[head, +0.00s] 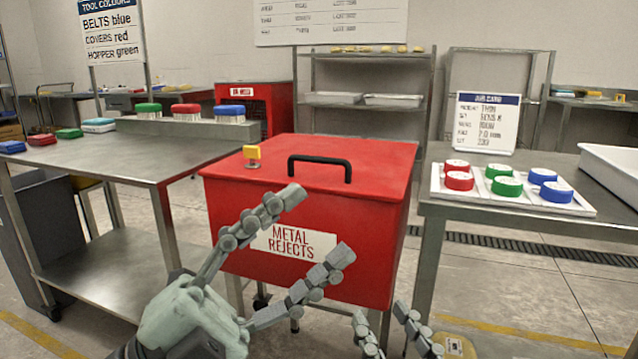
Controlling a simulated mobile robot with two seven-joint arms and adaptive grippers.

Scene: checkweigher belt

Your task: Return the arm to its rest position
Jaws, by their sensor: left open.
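My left gripper (319,222) is in front of the red METAL REJECTS bin (230,215). Its two jointed fingers are spread apart with nothing between them, and they cover part of the bin's front and label. The bin's lid is down, with a black handle (320,160) on top. My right gripper (381,311) shows only as two finger ends at the bottom edge, low in front of the bin's right side. They stand apart with nothing between them, and the rest is out of frame.
A right table (440,208) bears a white tray (560,207) of red, green and blue round pieces, a sign card (485,122) and a white bin (612,165). A yellow knob (252,153) stands on the lid.

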